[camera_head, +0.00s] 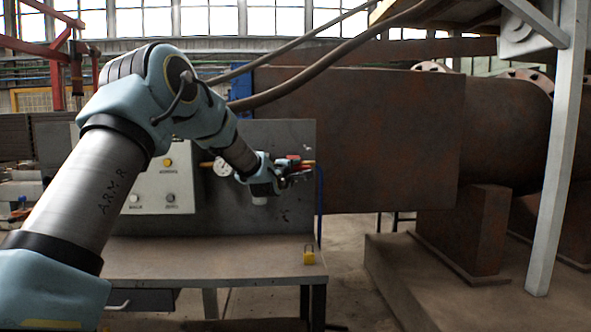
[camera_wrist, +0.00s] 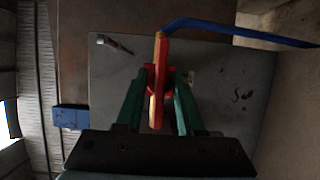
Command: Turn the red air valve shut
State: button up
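The red air valve (camera_wrist: 163,77) shows in the wrist view between my gripper's two green fingers. Its red part fills most of the gap at the fingertips, and a yellow strip runs along its lower part. In the head view, the valve's red part (camera_head: 293,158) shows just past the fingers, at the right edge of the upright grey panel (camera_head: 290,135). My gripper (camera_wrist: 162,78) is at the valve, one finger on each side. I cannot tell whether both fingers press on it. In the head view, my gripper (camera_head: 285,178) partly covers the valve.
A blue hose (camera_wrist: 230,30) runs from the valve end. A round gauge (camera_head: 223,167) and a control box (camera_head: 163,185) are left of the valve. A yellow padlock (camera_head: 309,256) stands on the workbench (camera_head: 220,262). A big rusty duct (camera_head: 370,130) stands behind and right.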

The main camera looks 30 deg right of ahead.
grip_shut()
dwell(0.5)
jog(key=m+y, duration=0.1)
jog(key=m, duration=0.2)
jog(key=shift+g, duration=0.3)
jog(key=m+y+p, duration=0.1)
jog(key=m, duration=0.2)
jog(key=shift+s+d+r+y, duration=0.1)
jog(key=shift+y, duration=0.3)
jog(key=m+y+p, duration=0.2)
jog(key=m+p, duration=0.2)
jog(key=p, duration=0.2)
jog(key=shift+r, duration=0.2)
jog(key=m+y+p, duration=0.1)
jog(key=m+p, duration=0.1)
jog(key=p, duration=0.2)
jog(key=shift+f+y+p, duration=0.1)
jog(key=shift+y+p, duration=0.3)
jog(key=shift+f+m+y+p, duration=0.2)
jog(key=shift+m+y+p, duration=0.4)
jog(key=shift+p, duration=0.45)
